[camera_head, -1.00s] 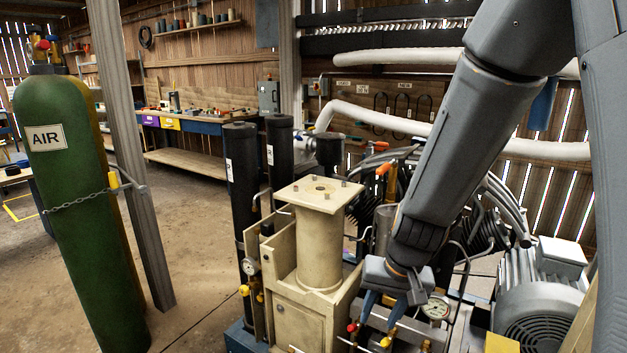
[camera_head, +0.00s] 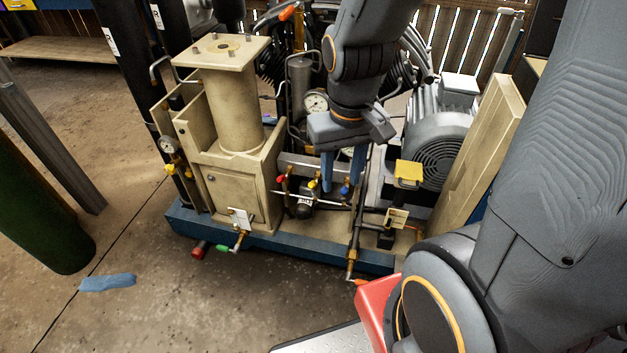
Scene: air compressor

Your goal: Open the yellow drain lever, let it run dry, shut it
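A row of small valves sits low on the compressor frame. It has a red lever (camera_head: 280,179), a yellow lever (camera_head: 313,184) and a blue lever (camera_head: 346,190). My gripper (camera_head: 342,187) points down at this row, with its two blue fingers apart and nothing visibly held. The left finger appears just right of the yellow lever. The blue lever shows between the fingertips. I cannot tell whether any finger touches a lever. Other yellow handles (camera_head: 170,169) are by a gauge at the left of the beige press-like body (camera_head: 235,185).
A motor (camera_head: 435,145) and a beige panel (camera_head: 480,150) stand to the right. A yellow-topped part (camera_head: 408,172) is near the valves. Pipes and a gauge (camera_head: 316,102) are behind my gripper. The blue base rail (camera_head: 275,240) runs along the front.

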